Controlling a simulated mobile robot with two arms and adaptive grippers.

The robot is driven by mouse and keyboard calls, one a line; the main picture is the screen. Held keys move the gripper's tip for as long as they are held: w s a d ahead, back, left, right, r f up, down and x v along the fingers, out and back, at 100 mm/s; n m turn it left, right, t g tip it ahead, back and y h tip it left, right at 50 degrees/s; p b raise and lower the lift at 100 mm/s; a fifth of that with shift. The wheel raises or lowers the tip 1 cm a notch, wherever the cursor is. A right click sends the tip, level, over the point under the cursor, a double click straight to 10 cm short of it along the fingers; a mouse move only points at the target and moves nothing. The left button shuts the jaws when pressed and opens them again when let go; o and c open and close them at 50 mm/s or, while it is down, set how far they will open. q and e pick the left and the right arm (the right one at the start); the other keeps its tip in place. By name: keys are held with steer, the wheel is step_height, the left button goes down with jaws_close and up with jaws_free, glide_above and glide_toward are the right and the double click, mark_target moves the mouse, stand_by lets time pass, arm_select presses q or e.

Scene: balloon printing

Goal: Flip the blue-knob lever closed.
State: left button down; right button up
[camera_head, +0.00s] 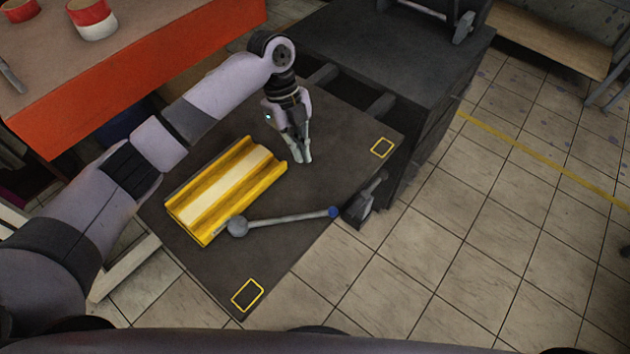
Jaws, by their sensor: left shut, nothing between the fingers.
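The lever (285,219) is a thin grey rod with a blue knob (334,212) at its right end and a grey ball-shaped hub (237,226) at its left end. My left gripper (303,160) is shut and empty, pointing down just right of the block's far right end. It is apart from the lever, up and a little left of the blue knob in the picture. My right gripper does not show.
The dark work table (337,122) has yellow outlined rectangles near two corners. A dark grey fitting (365,201) sits at its right edge, close to the knob. A dark cabinet (388,54) stands behind. A red-edged table (135,75) is at upper left. Tiled floor at right is clear.

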arm_select(q)
steer(key=p, duration=0.1)
glide_toward(322, 206)
steer(key=shift+w+a+f, duration=0.3)
steer(key=shift+w+a, duration=0.3)
steer(key=shift+w+a+f, duration=0.3)
steer(key=shift+w+a, duration=0.25)
steer(key=shift+w, duration=0.05)
steer(key=p+x, duration=0.1)
steer(key=x, duration=0.2)
steer(key=shift+f, duration=0.25)
steer(key=shift+s+d+f+p, duration=0.25)
steer(key=shift+s+d+p, duration=0.25)
steer(key=shift+s+d, duration=0.05)
steer(key=shift+s+d+f+p, duration=0.25)
steer(key=shift+s+d+p, duration=0.25)
steer(key=shift+s+d, duration=0.05)
steer(key=shift+s+d+f, duration=0.1)
steer(key=shift+s+d, duration=0.15)
steer(key=shift+s, duration=0.1)
steer(key=shift+f, duration=0.1)
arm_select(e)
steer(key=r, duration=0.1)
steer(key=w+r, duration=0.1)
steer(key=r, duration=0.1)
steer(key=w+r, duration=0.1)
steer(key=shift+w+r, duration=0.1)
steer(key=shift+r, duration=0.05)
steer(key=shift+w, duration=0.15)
